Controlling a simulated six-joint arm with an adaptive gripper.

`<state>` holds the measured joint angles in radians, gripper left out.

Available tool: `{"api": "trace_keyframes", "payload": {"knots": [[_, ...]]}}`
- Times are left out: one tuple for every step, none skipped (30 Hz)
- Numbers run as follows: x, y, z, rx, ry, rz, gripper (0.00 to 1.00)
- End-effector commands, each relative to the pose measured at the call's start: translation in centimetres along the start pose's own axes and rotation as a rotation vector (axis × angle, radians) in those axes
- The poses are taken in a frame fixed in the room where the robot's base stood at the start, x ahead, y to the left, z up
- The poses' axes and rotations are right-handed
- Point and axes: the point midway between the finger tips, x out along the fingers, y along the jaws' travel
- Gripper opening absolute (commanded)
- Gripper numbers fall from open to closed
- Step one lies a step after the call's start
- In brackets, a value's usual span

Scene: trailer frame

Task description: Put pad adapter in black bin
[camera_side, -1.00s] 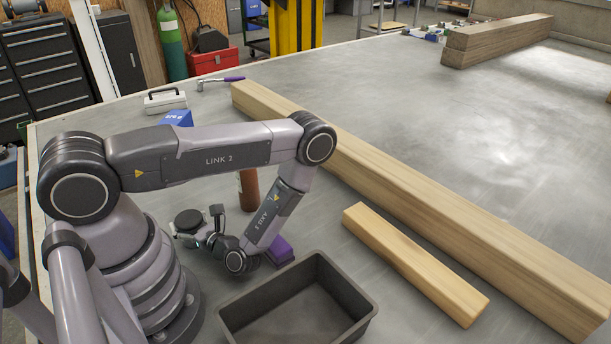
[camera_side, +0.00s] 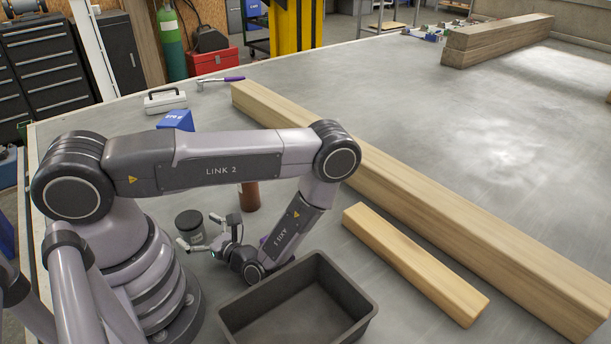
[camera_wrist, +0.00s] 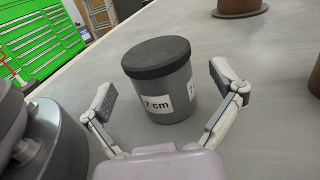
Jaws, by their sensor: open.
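A grey cylindrical jar (camera_side: 189,236) with a black top stands upright on the bench beside my base. I take it for the pad adapter, though the pictures do not confirm that name. In the wrist view the jar (camera_wrist: 158,88) carries a white "7 cm" label. My gripper (camera_side: 197,230) is open and low, with its fingertips on either side of the jar. In the wrist view my gripper (camera_wrist: 162,88) shows visible gaps between both fingers and the jar. The black bin (camera_side: 265,318) stands in front of my wrist; the part of its floor in view is empty.
A brown cylinder (camera_side: 248,196) stands behind my forearm. A blue block (camera_side: 176,120) stands farther back. A short wooden beam (camera_side: 415,265) and a long one (camera_side: 420,205) lie right of the bin.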

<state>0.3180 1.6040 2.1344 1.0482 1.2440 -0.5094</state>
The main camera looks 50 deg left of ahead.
Motion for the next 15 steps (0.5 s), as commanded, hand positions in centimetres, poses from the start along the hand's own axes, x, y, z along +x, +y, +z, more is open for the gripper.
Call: {"api": "trace_keyframes", "payload": {"knots": [[-0.2, -0.1, 1.1, -0.002, 0.001, 0.0, 0.93], [-0.1, 0.0, 1.9, -0.001, 0.0, 0.001, 0.93], [-0.1, 0.0, 2.8, -0.001, 0.0, 0.001, 0.93], [-0.1, 0.0, 3.4, -0.001, 0.001, 0.001, 0.93], [-0.1, 0.0, 4.0, -0.001, 0.001, 0.001, 0.93], [-0.1, 0.0, 4.7, -0.001, 0.001, 0.001, 0.93], [0.0, 0.0, 5.1, 0.0, 0.0, 0.001, 0.93], [0.0, 0.0, 5.5, -0.001, 0.0, 0.001, 0.93], [0.0, 0.0, 6.0, -0.001, 0.0, 0.001, 0.93], [0.0, 0.0, 6.2, 0.0, 0.0, 0.001, 0.93], [0.0, 0.0, 6.5, 0.0, 0.0, 0.001, 0.93], [-0.1, -0.1, 6.8, -0.003, 0.002, 0.004, 0.93], [-0.1, -0.1, 7.0, -0.009, 0.006, 0.009, 0.93], [-0.2, -0.2, 7.4, -0.02, 0.012, 0.017, 0.93], [-0.5, -0.4, 7.9, -0.039, 0.025, 0.034, 0.93]]}}
